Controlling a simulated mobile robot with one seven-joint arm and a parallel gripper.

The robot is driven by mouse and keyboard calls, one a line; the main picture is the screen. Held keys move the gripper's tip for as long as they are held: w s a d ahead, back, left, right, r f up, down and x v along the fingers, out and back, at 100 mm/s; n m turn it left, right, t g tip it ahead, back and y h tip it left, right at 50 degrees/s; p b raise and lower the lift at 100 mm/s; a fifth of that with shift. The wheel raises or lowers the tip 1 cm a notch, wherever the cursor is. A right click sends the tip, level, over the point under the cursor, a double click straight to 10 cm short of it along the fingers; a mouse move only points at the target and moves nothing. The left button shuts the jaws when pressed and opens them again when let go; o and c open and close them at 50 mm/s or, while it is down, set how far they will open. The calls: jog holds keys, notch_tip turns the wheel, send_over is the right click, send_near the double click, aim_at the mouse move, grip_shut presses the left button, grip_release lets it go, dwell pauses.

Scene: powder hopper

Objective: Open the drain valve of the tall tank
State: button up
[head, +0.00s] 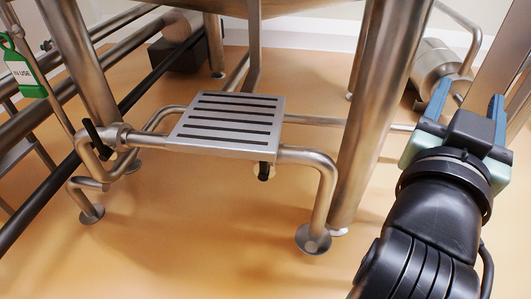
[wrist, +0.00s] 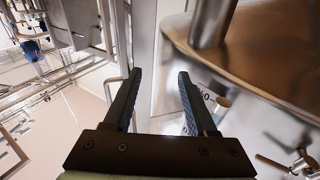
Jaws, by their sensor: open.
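A steel pipe valve with a black lever handle (head: 92,137) sits at the left of the step, beside a thick steel leg. A second black handle (head: 264,171) hangs under the step's right front corner. I cannot tell which belongs to the tall tank's drain; the tank bodies are mostly out of the head view. My gripper (head: 468,105) is open and empty at the right, raised and well apart from both handles. In the wrist view my gripper's blue-grey fingers (wrist: 160,75) stand apart, with a shiny steel vessel (wrist: 265,60) beyond them at the right.
A slotted metal step (head: 228,121) on bent pipe legs stands in the middle. Thick steel legs (head: 378,110) rise beside it. A green tag (head: 22,72) hangs at the left near long pipes. The orange floor (head: 200,240) in front is clear. The wrist view shows a small metal fitting (wrist: 300,162).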

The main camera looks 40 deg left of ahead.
jog(key=s+a+f+n+g+y+b, duration=0.15)
jog(key=a+f+b, duration=0.25)
jog(key=a+f, duration=0.45)
jog(key=s+a+f+n+g+y+b, duration=0.1)
jog(key=a+f+y+b, duration=0.3)
jog(key=f, duration=0.8)
jog(key=s+a+f+n+g+y+b, duration=0.1)
jog(key=s+a+f+n+y, duration=0.15)
jog(key=a, duration=0.35)
jog(key=s+a+f+n+g+y, duration=0.1)
jog(key=s+a, duration=0.3)
jog(key=a, duration=0.2)
jog(key=b+x, duration=0.6)
jog(key=x, duration=0.6)
jog(key=shift+w+b, duration=0.35)
jog(key=shift+b, duration=0.05)
jog(key=shift+a+r+t, duration=0.15)
jog(key=shift+t, duration=0.1)
grip_shut()
